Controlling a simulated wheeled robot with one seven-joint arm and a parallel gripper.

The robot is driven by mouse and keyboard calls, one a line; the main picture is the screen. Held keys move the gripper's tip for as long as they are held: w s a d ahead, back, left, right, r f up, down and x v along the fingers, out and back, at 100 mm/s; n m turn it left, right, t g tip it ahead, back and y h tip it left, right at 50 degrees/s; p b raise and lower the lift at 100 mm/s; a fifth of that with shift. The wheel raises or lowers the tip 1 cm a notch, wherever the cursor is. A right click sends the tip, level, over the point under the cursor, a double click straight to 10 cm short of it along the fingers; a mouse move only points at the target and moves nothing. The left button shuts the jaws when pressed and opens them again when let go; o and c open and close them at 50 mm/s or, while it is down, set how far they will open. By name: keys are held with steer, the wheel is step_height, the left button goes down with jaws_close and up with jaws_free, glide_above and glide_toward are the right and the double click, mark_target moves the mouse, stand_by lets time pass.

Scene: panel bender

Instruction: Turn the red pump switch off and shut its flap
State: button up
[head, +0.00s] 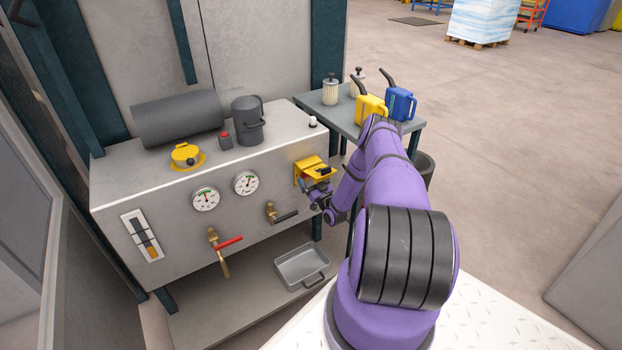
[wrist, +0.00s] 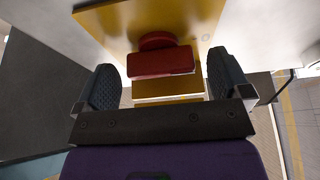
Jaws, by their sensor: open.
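The red pump switch (wrist: 160,62) shows in the wrist view, with a round base and a bar-shaped handle, on a yellow plate (wrist: 115,27). A yellow strip (wrist: 168,88) lies just below the handle in that view; I cannot tell whether it is the flap.
The grey unit (head: 150,190) carries two gauges (head: 206,198), a red-handled valve (head: 228,243) and a black-handled valve (head: 284,215). A metal tray (head: 302,267) lies below. A side table (head: 345,122) with yellow and blue cans (head: 399,103) stands behind my arm.

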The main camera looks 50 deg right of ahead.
steer(key=v, duration=1)
steer(key=shift+s, duration=0.1)
